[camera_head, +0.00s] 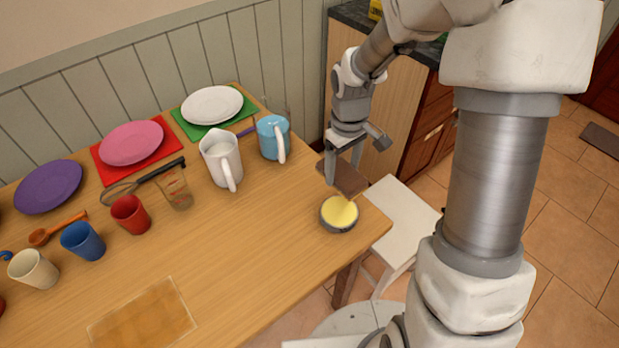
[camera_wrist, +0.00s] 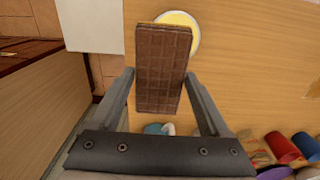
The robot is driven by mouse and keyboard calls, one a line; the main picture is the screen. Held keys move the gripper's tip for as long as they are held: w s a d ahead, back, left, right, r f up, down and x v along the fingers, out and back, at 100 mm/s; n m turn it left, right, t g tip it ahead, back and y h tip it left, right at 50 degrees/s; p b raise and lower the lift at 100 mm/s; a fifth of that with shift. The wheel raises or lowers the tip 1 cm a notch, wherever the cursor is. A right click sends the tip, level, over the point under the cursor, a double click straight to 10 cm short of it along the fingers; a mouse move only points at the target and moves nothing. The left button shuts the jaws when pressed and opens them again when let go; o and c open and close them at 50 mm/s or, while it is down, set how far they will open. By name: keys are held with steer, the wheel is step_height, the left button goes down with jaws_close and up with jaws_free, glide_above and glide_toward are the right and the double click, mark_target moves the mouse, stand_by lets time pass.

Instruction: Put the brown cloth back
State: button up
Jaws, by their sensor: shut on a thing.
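My gripper (camera_head: 343,168) is shut on a brown, flat, rectangular piece with a grid pattern (camera_wrist: 163,70), which I take to be the brown cloth; it looks more like a stiff slab than fabric. The held piece (camera_head: 346,181) is above the table's right end, just behind a grey bowl with yellow contents (camera_head: 339,214). In the wrist view the piece lies between both fingers and overlaps the bowl (camera_wrist: 185,22). A flat orange-brown square (camera_head: 143,318) lies on the table's front part; I cannot tell whether it is cloth or a mat.
The wooden table (camera_head: 250,265) has clear room in its middle. A white jug (camera_head: 221,160) and a light blue jug (camera_head: 271,137) stand behind. Plates, several cups and a whisk (camera_head: 140,183) fill the left and back. A white chair (camera_head: 395,220) stands at the right edge.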

steer(key=w+a+f, duration=0.4)
steer(key=a, duration=0.1)
steer(key=w+a+f+b, duration=0.1)
steer(key=w+a+f, duration=0.1)
steer(key=w, duration=0.1)
steer(key=shift+a+f, duration=0.15)
steer(key=shift+a, duration=0.2)
steer(key=shift+w+f+b, duration=0.1)
steer(key=shift+f+b, duration=0.25)
steer(key=shift+f, duration=1.65)
steer(key=shift+f, duration=0.15)
